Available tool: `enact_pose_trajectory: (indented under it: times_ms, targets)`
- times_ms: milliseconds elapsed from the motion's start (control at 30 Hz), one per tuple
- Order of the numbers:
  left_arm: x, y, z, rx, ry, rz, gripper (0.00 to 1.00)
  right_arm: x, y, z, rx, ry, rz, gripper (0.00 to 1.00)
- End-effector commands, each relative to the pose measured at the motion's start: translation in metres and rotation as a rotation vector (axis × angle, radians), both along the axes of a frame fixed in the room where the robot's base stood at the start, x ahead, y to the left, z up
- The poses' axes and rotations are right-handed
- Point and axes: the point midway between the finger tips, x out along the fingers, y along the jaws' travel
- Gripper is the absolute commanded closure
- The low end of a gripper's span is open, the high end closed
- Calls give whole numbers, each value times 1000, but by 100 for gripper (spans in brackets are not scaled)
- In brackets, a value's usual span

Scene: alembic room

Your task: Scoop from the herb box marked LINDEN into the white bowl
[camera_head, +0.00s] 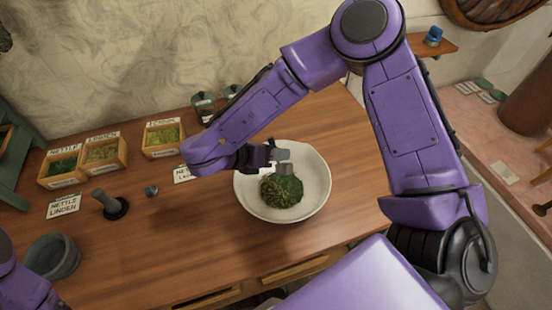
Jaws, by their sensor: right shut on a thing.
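The herb box marked LINDEN (104,154) is an open wooden box of yellow-green herb at the back left. The white bowl (318,193) stands on the wooden table at the middle. A heap of dark and lighter green herb (281,191) lies in it. My right gripper (277,154) is over the bowl, shut on a small grey scoop (286,169). The scoop is just above or touching the heap; I cannot tell which. My left gripper is out of view; only part of my left arm shows at the lower left.
A NETTLE box (63,167) and a third herb box (163,137) flank the LINDEN box. Jars (204,106) stand at the back. The table's front middle is clear.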

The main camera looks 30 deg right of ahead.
Motion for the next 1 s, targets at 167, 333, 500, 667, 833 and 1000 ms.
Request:
enact_pose_trajectory:
  times_ms: [167,333,500,667,833,1000]
  targets:
    - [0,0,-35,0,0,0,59,0,0,-4,-103,-205,3,100]
    - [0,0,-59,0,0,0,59,0,0,0,-190,-382,2,100]
    - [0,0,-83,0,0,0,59,0,0,3,-273,-547,2,100]
    - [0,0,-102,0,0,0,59,0,0,8,-338,-678,1,100]
    - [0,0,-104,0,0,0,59,0,0,14,-362,-725,-2,100]
    - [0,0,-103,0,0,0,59,0,0,15,-360,-722,-1,100]
